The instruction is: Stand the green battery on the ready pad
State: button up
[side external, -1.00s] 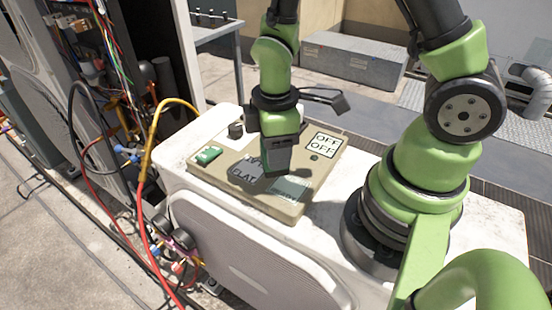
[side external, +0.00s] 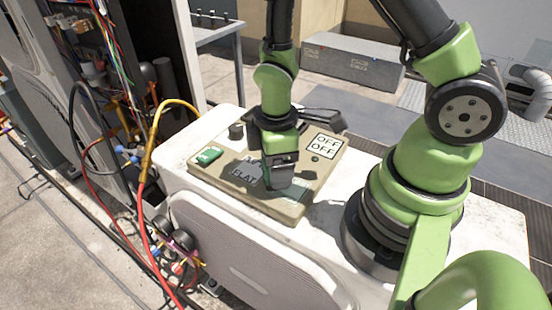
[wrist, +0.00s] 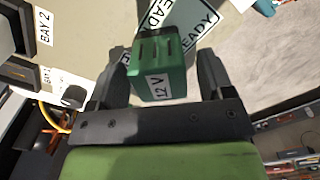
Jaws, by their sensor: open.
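The green battery (wrist: 160,75) with a white 12 V label shows in the wrist view between the fingers of my gripper (wrist: 163,62). The fingers are open, with a gap on each side of it. Behind and under it lies the ready pad (wrist: 197,22), with green and white READY lettering partly covered by the battery. I cannot tell whether the battery rests fully on it. In the side view my gripper (side external: 283,184) is low over the pad (side external: 297,190) at the front right of the beige board; the fingers hide the battery there.
The beige board (side external: 225,176) lies on a white condenser (side external: 190,184). Bay holders (wrist: 18,75) stand at the left in the wrist view.

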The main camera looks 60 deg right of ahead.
jog(key=s+r+m+t, duration=0.2)
jog(key=r+m, duration=0.2)
jog(key=r, duration=0.4)
jog(key=s+r+m+t+y, duration=0.1)
jog(key=s+r+m+t, duration=0.1)
jog(key=r, duration=0.6)
jog(key=s+r+m+t+y, duration=0.1)
jog(key=s+r+m+t, duration=0.2)
jog(key=r+m, duration=0.4)
jog(key=shift+s+a+r, duration=0.25)
jog(key=shift+s+r, duration=0.35)
jog(key=shift+r, duration=0.35)
